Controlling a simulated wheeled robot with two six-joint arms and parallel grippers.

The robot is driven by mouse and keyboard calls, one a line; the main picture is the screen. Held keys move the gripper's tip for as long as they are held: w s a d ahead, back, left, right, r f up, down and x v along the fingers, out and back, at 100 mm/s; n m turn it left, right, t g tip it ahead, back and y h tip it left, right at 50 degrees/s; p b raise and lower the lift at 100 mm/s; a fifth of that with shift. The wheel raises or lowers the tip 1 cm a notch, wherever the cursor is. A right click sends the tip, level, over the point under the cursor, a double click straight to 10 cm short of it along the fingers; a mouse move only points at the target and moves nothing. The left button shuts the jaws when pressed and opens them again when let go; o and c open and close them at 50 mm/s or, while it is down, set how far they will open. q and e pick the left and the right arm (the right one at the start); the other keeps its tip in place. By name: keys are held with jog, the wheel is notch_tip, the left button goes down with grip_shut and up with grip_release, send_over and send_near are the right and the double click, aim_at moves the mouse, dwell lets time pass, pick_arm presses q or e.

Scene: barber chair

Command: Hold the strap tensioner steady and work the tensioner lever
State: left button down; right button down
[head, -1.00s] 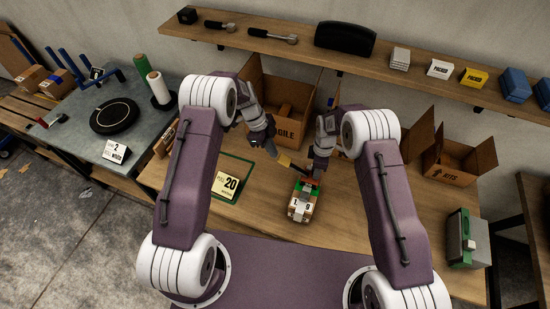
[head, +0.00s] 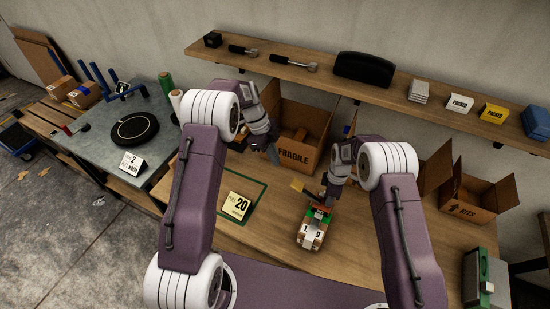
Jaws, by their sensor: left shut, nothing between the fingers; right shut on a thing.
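My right gripper (head: 328,199) is shut on the tensioner's back end; the fingertips are partly hidden, so the exact grip spot is unclear. My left gripper (head: 274,157) is shut and empty, raised above the bench to the upper left of the tan piece and apart from it.
An open carton marked FRAGILE (head: 294,154) stands behind my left gripper. Another open carton (head: 470,210) and a grey-green box (head: 485,280) stand right. A shelf (head: 300,72) runs along the wall.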

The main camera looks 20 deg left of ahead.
dwell(0.8)
jog(key=c, duration=1)
grip_release()
jog(key=shift+a, duration=0.1)
notch_tip(320, 180, up, 12)
